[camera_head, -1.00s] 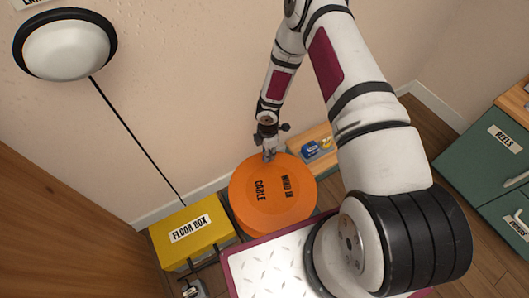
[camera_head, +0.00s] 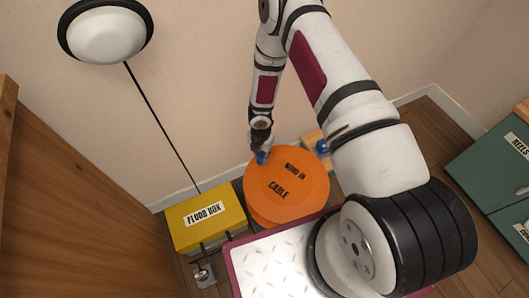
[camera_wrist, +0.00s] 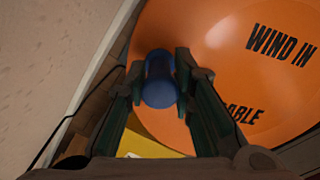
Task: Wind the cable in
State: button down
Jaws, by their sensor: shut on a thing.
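An orange cable reel (camera_head: 310,193), marked "WIND IN" and "CABLE", stands against the wall; its round face also fills much of the wrist view (camera_wrist: 215,75). A blue knob (camera_wrist: 159,82) stands up near the reel's rim. My gripper (camera_wrist: 158,80) is shut on this knob, one finger on each side. In the head view my gripper (camera_head: 260,150) is at the reel's upper-left rim, with a bit of the blue knob showing below it. A black cable (camera_head: 160,125) runs from the round white lamp (camera_head: 105,35) down to the yellow floor box (camera_head: 190,235).
A small grey device (camera_head: 204,274) lies on the floor by the floor box. A metal plate with a maroon edge (camera_head: 265,275) is in front of the reel. A wooden board (camera_head: 80,200) stands at left. A green cabinet (camera_head: 490,165) stands at right, with bare floor before it.

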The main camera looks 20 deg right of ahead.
jog(key=shift+s+a, duration=0.35)
jog(key=shift+a, duration=0.3)
jog(key=c, duration=1.5)
grip_release()
jog(key=shift+o, duration=0.2)
jog(key=shift+r, duration=0.1)
notch_tip(320, 180, up, 12)
